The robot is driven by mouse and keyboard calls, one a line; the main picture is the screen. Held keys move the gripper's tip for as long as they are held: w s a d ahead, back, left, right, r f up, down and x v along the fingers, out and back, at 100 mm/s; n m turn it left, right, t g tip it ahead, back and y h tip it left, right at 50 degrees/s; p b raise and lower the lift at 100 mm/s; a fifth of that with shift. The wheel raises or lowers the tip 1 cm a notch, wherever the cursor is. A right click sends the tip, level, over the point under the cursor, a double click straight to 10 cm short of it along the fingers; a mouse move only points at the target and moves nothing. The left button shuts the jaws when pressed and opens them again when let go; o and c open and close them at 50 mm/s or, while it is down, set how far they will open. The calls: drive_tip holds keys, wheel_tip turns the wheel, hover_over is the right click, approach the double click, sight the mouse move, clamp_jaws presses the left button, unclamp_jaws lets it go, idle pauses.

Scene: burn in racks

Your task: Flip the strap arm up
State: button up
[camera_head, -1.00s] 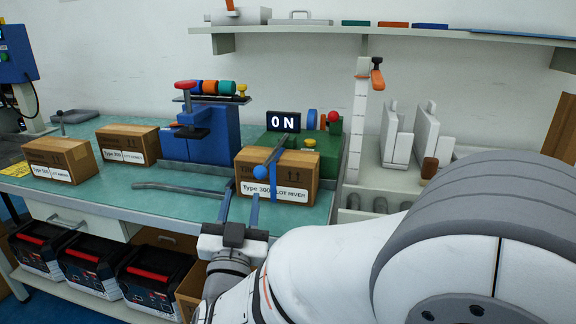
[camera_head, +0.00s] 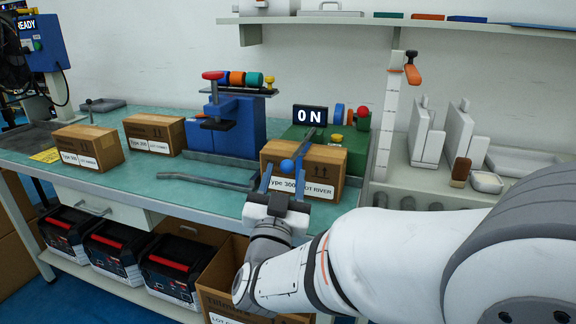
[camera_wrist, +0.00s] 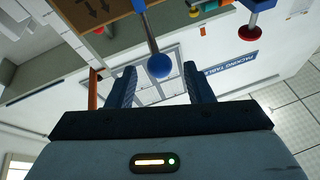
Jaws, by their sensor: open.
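The strap arm (camera_head: 303,146) is a thin grey bar ending in a blue ball (camera_head: 287,165). It slants down from the green machine (camera_head: 338,140) with the "ON" display, across a cardboard box labelled Type 300 (camera_head: 325,170). My gripper (camera_head: 281,177) is open, in front of the box, with its blue fingers close to the ball. In the wrist view the ball (camera_wrist: 159,66) shows between the two fingertips (camera_wrist: 156,72), with a gap on either side. Nothing is gripped. Whether the ball is fully between the fingers in depth is unclear.
A blue machine (camera_head: 240,128) with coloured rolls stands to the left, with two more boxes (camera_head: 90,145) beyond. A grey bent bar (camera_head: 190,180) lies along the bench front. An orange-handled post (camera_head: 393,110) stands at the right. An open box (camera_head: 215,290) is below.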

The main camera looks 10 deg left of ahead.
sight(286, 172)
drive_tip(key=shift+x, duration=1.85)
clamp_jaws()
